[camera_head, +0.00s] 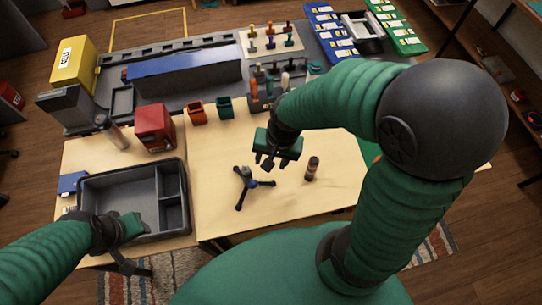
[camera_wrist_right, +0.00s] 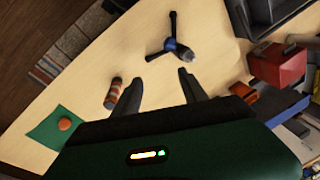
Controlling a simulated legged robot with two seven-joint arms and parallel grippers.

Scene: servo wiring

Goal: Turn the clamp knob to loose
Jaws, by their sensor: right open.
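A small dark three-legged stand (camera_head: 247,187) with a blue collar and a grey knob-like end stands on the light wooden table (camera_head: 215,215). It also shows in the right wrist view (camera_wrist_right: 172,45), and I take it for the clamp. The knob's setting is too small to read. My right gripper (camera_head: 271,163) is open and empty above the table, just behind and right of the stand. In its wrist view, the fingers (camera_wrist_right: 160,79) are apart, with the stand beyond their tips. My left gripper (camera_head: 132,262) is by the grey tray's front edge; its jaws are unclear.
A grey divided tray (camera_head: 118,172) lies at left. A red box (camera_head: 154,128), an orange bin (camera_head: 197,112) and a green bin (camera_head: 225,107) stand behind. The table's front middle is clear.

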